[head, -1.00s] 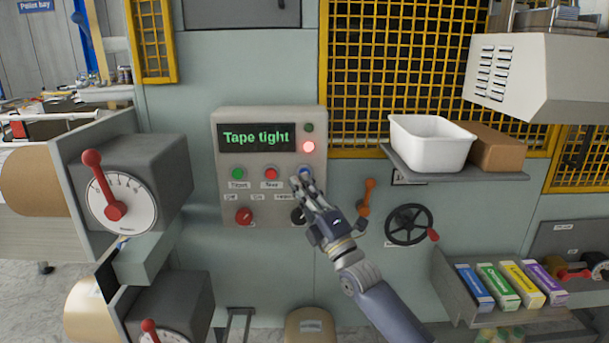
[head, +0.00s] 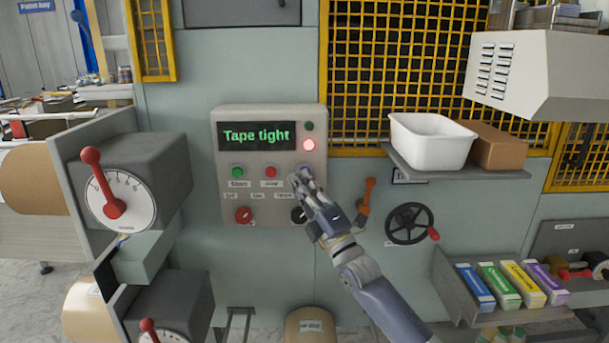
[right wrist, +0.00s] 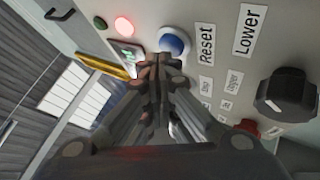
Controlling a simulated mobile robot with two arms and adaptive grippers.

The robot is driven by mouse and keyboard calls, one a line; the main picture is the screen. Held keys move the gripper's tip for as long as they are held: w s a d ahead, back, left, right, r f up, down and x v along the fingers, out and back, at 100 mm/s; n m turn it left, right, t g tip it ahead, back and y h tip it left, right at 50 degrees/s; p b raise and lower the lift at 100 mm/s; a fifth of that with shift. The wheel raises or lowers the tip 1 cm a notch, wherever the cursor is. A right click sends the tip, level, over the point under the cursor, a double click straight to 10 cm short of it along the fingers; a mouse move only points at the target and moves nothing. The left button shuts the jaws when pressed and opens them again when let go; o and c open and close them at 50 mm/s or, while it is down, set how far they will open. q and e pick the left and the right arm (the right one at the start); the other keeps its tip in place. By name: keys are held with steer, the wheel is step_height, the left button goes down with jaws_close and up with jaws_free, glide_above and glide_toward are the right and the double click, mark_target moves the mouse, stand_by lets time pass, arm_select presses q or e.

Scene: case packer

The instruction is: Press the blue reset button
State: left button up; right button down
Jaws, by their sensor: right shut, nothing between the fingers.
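The blue reset button (right wrist: 174,41) sits on the panel beside a "Reset" label (right wrist: 207,43) in the right wrist view. In the head view the button (head: 305,170) is partly covered by my right gripper (head: 298,179). The right gripper is shut and empty. Its fingertips in the right wrist view (right wrist: 160,68) are right by the button's edge; whether they touch it I cannot tell. The grey control panel (head: 220,160) has a screen (head: 256,136) reading "Tape tight". My left gripper is not in view.
On the panel are a green button (head: 237,171), a red button (head: 271,171), a red knob (head: 243,215), a dark knob (head: 298,214) and a lit red lamp (head: 309,145). An orange lever (head: 367,193) and a handwheel (head: 408,224) are to the right.

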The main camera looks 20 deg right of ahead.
steer(key=shift+w+d+b, duration=0.1)
steer(key=shift+w+b, duration=0.25)
steer(key=shift+w, duration=0.05)
stand_by(0.7)
steer(key=shift+s, duration=0.1)
steer(key=shift+s+a+p, duration=0.2)
steer(key=shift+s+p, duration=0.45)
steer(key=shift+s, duration=0.1)
steer(key=s+p, duration=0.1)
steer(key=s, duration=0.1)
steer(key=s+a+p, duration=0.1)
steer(key=s+p, duration=0.1)
steer(key=shift+s+a, duration=0.2)
steer(key=shift+s, duration=0.15)
stand_by(0.5)
